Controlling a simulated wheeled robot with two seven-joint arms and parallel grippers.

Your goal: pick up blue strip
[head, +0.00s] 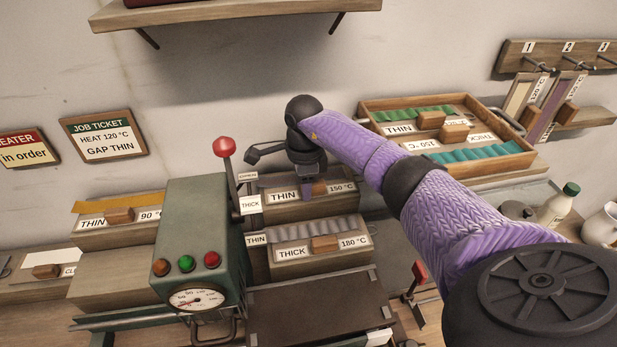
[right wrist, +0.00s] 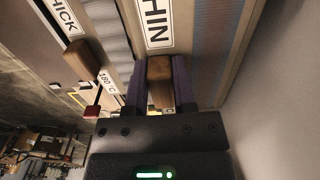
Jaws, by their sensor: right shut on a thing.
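The block labelled THIN 150 °C (head: 284,197) sits on the upper step behind the green machine. A dull bluish strip (right wrist: 222,45) runs along that block in the right wrist view; in the head view my gripper and arm largely hide this area. My right gripper (head: 308,192) points down at the block's front. In the right wrist view its purple fingers (right wrist: 159,75) are shut on the block's wooden handle (right wrist: 160,88), beside the THIN label. The block appears to be still seated on its step. My left gripper is out of view.
A grey-strip block labelled THICK 180 °C (head: 290,254) stands just in front. The green machine (head: 198,235) with a red-knobbed lever (head: 224,147) rises close at left. An orange-strip block (head: 110,214) is farther left. A wooden tray (head: 372,104) holds green and teal strips at right.

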